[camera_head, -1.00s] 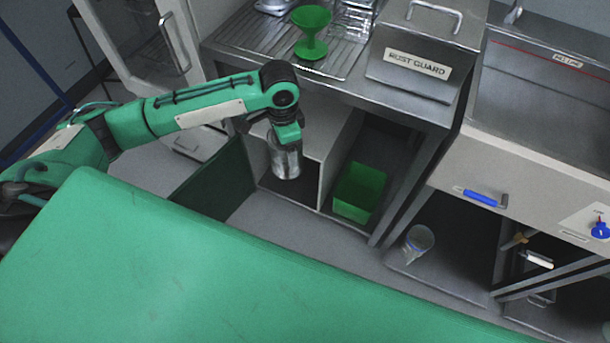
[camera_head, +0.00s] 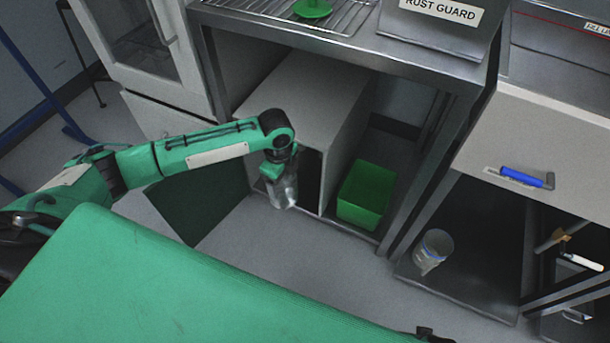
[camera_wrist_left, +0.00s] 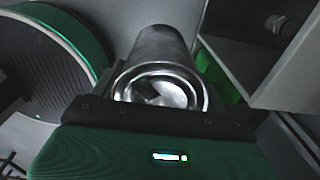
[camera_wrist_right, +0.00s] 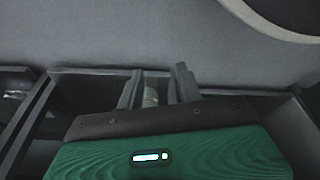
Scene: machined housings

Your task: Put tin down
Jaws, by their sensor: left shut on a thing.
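The tin (camera_head: 285,193) is a shiny silver metal cylinder. My left gripper (camera_head: 277,168) is shut on it, in front of the dark opening of a grey cabinet under the steel bench. In the left wrist view the tin (camera_wrist_left: 157,58) stretches away from the gripper, with its round, ringed end towards the camera. In the head view I cannot tell whether its lower end touches anything. My right gripper (camera_wrist_right: 158,88) shows in the right wrist view with its fingers apart and nothing clearly held between them.
The grey cabinet (camera_head: 300,100) has its dark green door (camera_head: 205,200) swung open on the left. A green bin (camera_head: 364,195) stands right of it. A clear container (camera_head: 433,250) sits on a low shelf further right. Grey floor (camera_head: 290,245) in front is clear.

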